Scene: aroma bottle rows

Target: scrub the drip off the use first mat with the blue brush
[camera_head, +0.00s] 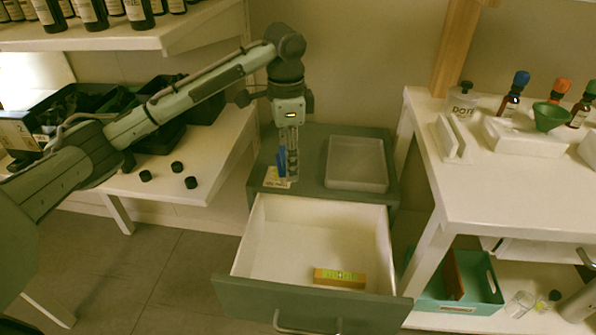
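The use first mat (271,183) is a small pale mat with coloured marks, on the left of the grey-green cabinet top. My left gripper (289,178) points straight down over the mat. Its fingers look closed on the blue brush (281,163), whose blue part shows on their left side. The brush's lower end is at the mat, but I cannot tell whether it touches. The fingers and brush cover part of the mat, and I cannot make out the drip. My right gripper is not in view.
A clear tray (357,187) stands right of the mat. The cabinet's drawer (270,262) is pulled open in front, with a yellow box (340,278) inside. Black caps (191,182) lie on the left table. The right table (500,200) carries bottles and a green funnel (549,117).

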